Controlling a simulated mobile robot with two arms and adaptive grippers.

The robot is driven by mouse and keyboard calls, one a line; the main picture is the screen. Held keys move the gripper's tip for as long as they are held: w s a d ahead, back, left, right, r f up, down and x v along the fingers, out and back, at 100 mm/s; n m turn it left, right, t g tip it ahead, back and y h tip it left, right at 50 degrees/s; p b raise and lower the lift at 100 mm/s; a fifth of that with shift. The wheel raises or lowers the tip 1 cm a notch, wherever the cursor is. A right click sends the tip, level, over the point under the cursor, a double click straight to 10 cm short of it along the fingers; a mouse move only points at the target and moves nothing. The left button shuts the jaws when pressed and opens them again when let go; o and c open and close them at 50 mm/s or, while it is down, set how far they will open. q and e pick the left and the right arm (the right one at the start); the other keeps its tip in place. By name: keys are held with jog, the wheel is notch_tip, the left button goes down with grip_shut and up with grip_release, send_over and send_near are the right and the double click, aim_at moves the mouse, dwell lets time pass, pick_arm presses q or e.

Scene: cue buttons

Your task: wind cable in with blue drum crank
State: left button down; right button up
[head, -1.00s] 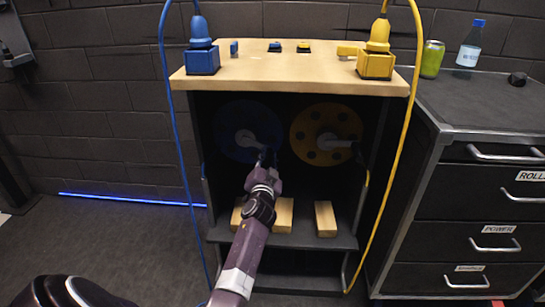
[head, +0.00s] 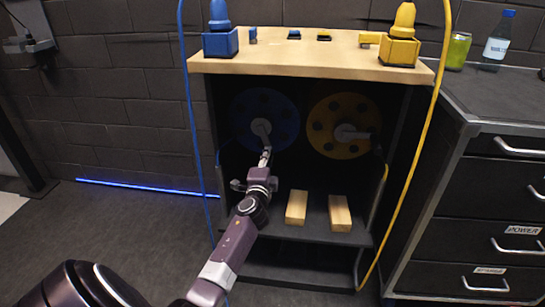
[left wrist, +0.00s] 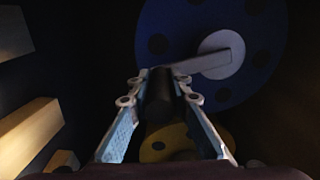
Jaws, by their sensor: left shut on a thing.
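The blue drum (head: 285,108) stands upright in the dark cabinet, with several round holes and a grey crank (head: 261,128) at its hub. The crank arm points down in the head view. My left gripper (head: 265,158) is at the crank's outer end. In the left wrist view, the gripper (left wrist: 160,95) is shut around the black crank handle (left wrist: 159,105), with a finger on each side. The blue drum (left wrist: 180,30) and crank arm (left wrist: 208,62) show behind it. A blue cable (head: 183,110) hangs down the cabinet's left side. My right gripper is out of view.
A yellow drum (head: 325,110) with its own crank (head: 350,133) sits close on the right. Wooden blocks (head: 297,207) (head: 340,213) lie on the shelf below. A yellow cable (head: 425,130) hangs at the right, beside a drawer cabinet (head: 490,200).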

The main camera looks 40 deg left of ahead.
pick_arm(q)
jog(key=shift+s+a+f+m, duration=0.25)
jog(key=shift+a+f+m, duration=0.05)
jog(key=shift+a, duration=0.15)
jog(key=c, duration=1.8)
grip_release()
jog(key=shift+s+a, duration=0.1)
jog(key=shift+a, duration=0.05)
jog(key=shift+o, duration=0.2)
jog(key=shift+r, duration=0.1)
jog(key=shift+s+d, duration=0.3)
jog(key=shift+d, duration=0.1)
jog(key=v, duration=1.1)
